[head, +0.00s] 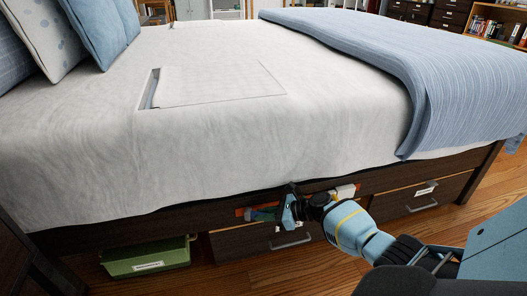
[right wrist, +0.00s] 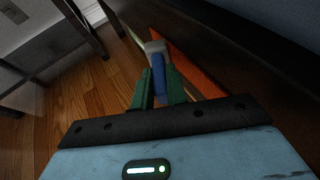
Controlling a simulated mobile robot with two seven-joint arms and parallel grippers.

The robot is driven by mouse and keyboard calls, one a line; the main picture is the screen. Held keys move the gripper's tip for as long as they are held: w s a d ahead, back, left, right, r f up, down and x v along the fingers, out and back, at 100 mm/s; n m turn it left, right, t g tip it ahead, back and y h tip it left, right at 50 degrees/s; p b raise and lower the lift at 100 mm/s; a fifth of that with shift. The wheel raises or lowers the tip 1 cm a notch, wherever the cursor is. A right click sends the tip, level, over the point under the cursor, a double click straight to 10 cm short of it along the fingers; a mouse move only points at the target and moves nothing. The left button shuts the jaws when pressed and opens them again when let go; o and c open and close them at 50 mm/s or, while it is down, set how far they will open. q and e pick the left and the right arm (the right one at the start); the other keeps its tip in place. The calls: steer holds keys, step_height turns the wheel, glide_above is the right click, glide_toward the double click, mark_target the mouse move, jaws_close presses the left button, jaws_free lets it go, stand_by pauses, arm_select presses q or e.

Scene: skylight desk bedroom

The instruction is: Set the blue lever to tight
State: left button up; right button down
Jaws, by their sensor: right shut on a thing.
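The blue lever (right wrist: 158,82) has a grey end and shows in the right wrist view, in front of an orange-red plate (right wrist: 192,68) on the dark bed side. My right gripper (right wrist: 160,84) has its green fingers on both sides of the lever and is shut on it. In the head view my right gripper (head: 264,213) is low at the bed's side, and part of the orange-red plate (head: 240,212) shows beside it. The lever is mostly hidden there. No marking for tight is readable. My left gripper is not in view.
The bed (head: 215,150) with white bedding overhangs just above my right gripper. Drawers with handles (head: 292,241) sit below and right of it. A green bin (head: 146,258) stands under the bed at the left. Wooden floor (head: 440,225) is open at the front right.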

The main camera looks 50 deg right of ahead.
steer(key=c, duration=1.4)
jaws_free()
